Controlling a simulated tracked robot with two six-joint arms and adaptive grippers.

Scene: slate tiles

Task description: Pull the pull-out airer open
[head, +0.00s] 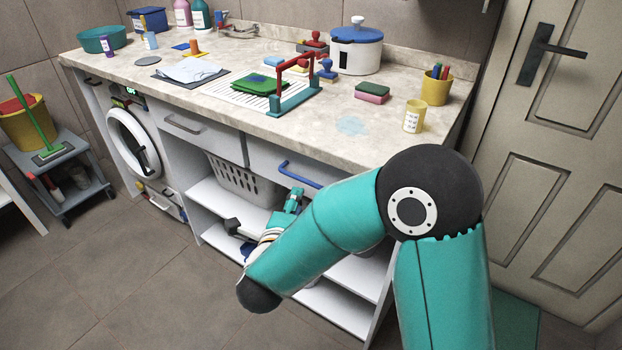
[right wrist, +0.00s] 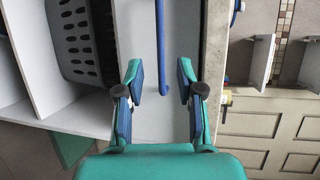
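The pull-out airer is a white front (head: 262,158) under the worktop with a blue bar handle (head: 300,175); it looks shut. In the right wrist view, the blue handle (right wrist: 160,35) runs lengthwise along the pale front, ahead of the space between my fingers. My right gripper (head: 293,200) is just below the handle in the head view, mostly hidden behind my own arm. My left gripper is out of view.
A grey laundry basket (head: 238,180) stands on the shelf left of my gripper. A drawer with a grey handle (head: 184,124) and a washing machine (head: 133,145) are farther left. The worktop (head: 350,125) above carries many items. The tiled floor (head: 110,270) in front is clear.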

